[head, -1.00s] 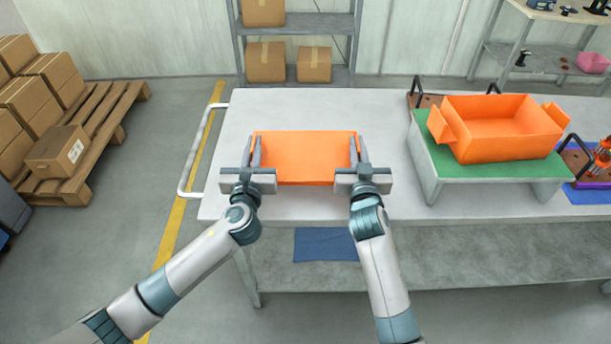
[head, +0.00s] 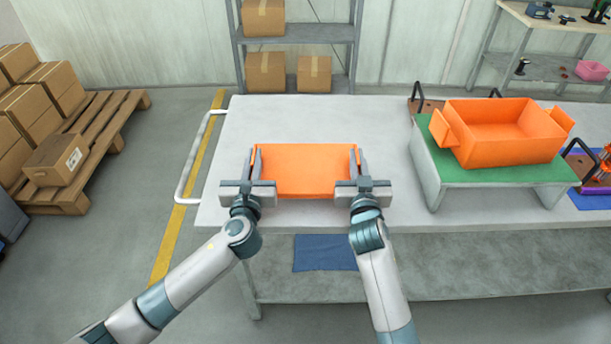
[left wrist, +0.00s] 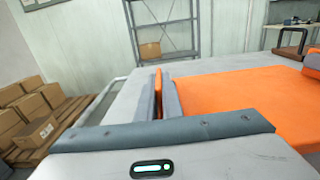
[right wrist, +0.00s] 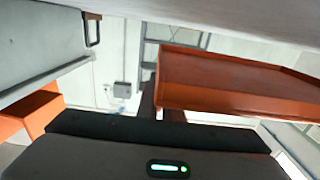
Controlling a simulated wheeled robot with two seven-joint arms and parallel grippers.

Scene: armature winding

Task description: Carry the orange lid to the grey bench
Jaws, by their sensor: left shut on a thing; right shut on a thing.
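The orange lid (head: 305,170) is a shallow rectangular piece held level between my two grippers, over the front left part of the long light-grey bench (head: 400,205). My left gripper (head: 255,162) is shut on its left edge and my right gripper (head: 361,162) on its right edge. The left wrist view shows the lid's flat orange face (left wrist: 235,110). The right wrist view shows the lid's side and rim (right wrist: 235,85), with a gap between it and the pale bench surface, so it appears raised.
An orange open bin (head: 505,135) stands on a green-topped stand (head: 435,170) at the bench's right. Black-handled items lie beside it. A blue cloth (head: 325,253) lies on the lower shelf. Boxes on a pallet (head: 105,150) stand left. The bench behind the lid is clear.

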